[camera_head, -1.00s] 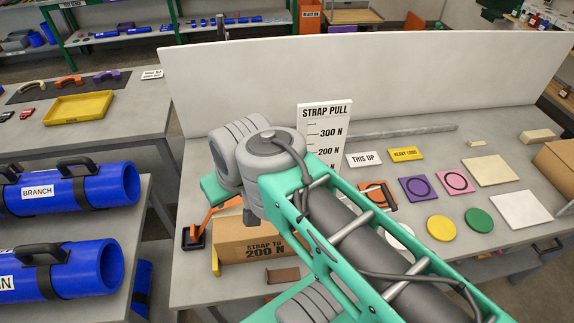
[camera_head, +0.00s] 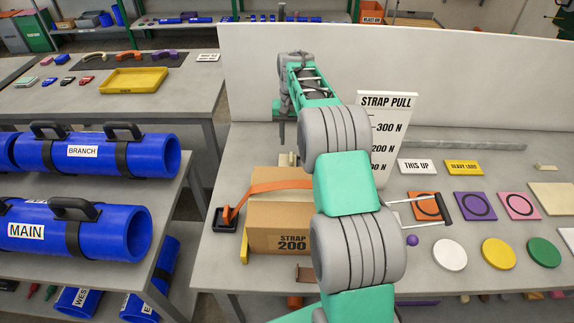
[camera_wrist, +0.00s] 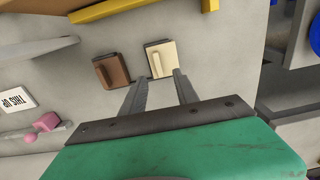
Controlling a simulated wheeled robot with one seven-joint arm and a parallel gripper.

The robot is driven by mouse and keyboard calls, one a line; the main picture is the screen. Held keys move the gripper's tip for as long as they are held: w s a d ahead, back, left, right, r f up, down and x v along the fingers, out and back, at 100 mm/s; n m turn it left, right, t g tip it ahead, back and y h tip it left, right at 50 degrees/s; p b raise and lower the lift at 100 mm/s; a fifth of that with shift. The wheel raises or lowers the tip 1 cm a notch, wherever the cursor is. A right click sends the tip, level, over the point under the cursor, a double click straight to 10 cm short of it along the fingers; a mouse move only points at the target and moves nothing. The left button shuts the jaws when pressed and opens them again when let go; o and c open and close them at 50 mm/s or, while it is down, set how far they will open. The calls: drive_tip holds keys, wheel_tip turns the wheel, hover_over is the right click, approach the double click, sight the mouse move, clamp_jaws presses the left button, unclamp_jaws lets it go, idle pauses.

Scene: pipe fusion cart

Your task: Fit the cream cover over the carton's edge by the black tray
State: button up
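The cream cover (camera_wrist: 160,60) lies on the table behind the carton, beside a brown cover (camera_wrist: 112,71); in the head view a cream piece (camera_head: 288,160) shows there. My gripper (camera_wrist: 157,88) is open and empty, above the table, with the cream cover ahead of its fingertips and apart from them. In the head view its fingers (camera_head: 282,132) point down behind the carton. The carton (camera_head: 265,212) stands with an orange strap (camera_head: 272,187) across it, partly hidden by my arm. A small black tray (camera_head: 226,221) sits at its left. A yellow cover (camera_head: 244,253) stands at its front left corner.
Another brown piece (camera_head: 304,272) lies in front of the carton. A strap-pull board (camera_head: 390,115) stands behind my arm, and coloured discs and squares lie right. Blue pipes (camera_head: 85,150) rest on the left bench. A white panel (camera_head: 450,75) closes the back.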

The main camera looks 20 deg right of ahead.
sight(291, 156)
drive_tip(key=f+p, duration=0.1)
drive_tip(key=f, duration=0.3)
drive_tip(key=f+p, duration=0.1)
drive_tip(key=f, duration=0.1)
drive_tip(key=shift+s+f+p, duration=0.2)
drive_tip(key=shift+s+p, duration=0.1)
drive_tip(key=shift+w+f, duration=0.1)
drive_tip(key=shift+f, duration=0.25)
clamp_jaws()
